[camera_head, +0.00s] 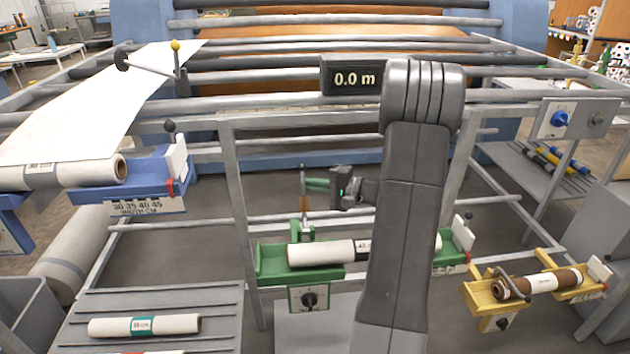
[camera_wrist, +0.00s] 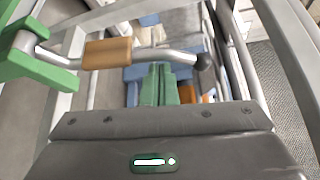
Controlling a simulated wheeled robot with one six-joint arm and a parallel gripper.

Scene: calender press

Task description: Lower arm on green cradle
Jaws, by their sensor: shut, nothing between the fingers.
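The green cradle (camera_head: 270,265) stands low in front of the press frame and bears a white roll (camera_head: 318,252). Its metal arm (camera_head: 303,205) stands upright at the cradle's left end, with a brown sleeve. In the wrist view the arm's brown sleeve (camera_wrist: 107,52), dark end knob (camera_wrist: 205,61) and green bracket (camera_wrist: 28,55) show. My gripper (camera_head: 308,184) is shut and empty beside the raised arm, its green fingers pointing left. In the wrist view the fingertips (camera_wrist: 157,67) lie close to the arm; I cannot tell whether they touch. My own arm hides the cradle's right middle.
A yellow cradle (camera_head: 480,297) with a brown roll (camera_head: 515,287) stands at the right. A blue cradle (camera_head: 150,180) with a white roll (camera_head: 75,174) is at the left. A grey rack (camera_head: 85,303) bears white rolls at the lower left. Press frame bars surround the gripper.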

